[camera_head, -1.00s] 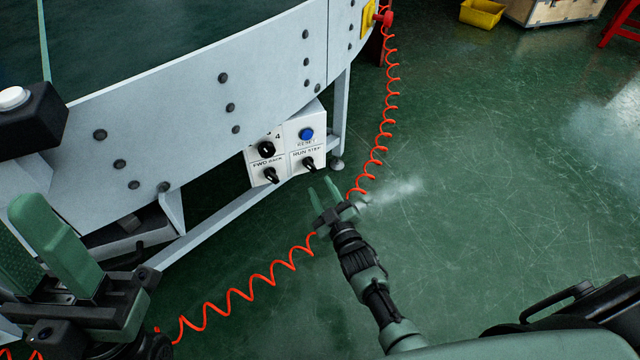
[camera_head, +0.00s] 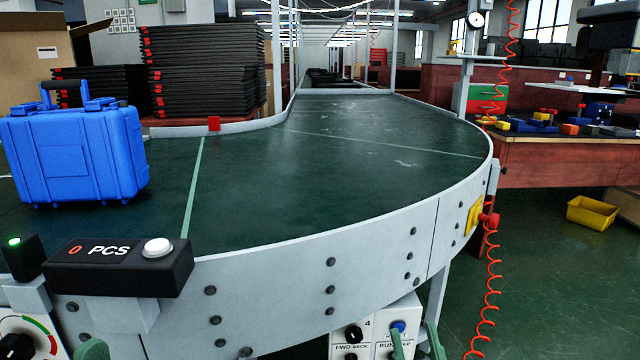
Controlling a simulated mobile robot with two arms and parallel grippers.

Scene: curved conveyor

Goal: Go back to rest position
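My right gripper (camera_head: 416,343) shows only at the bottom edge, as two green fingertips standing apart with a gap between them. They are in front of the lower right part of a white control panel (camera_head: 367,333) under the conveyor; I cannot tell whether they touch it. Nothing shows between them. Of my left gripper (camera_head: 92,350), only a green tip shows at the bottom left, below the counter box. The rest of both arms is out of view.
The curved conveyor (camera_head: 345,160) fills the middle, with a grey side wall. A blue case (camera_head: 75,155) stands on its left part. A counter box (camera_head: 120,267) with a white button is at the near left edge. A red coiled hose (camera_head: 491,285) hangs right. Green floor is open at right.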

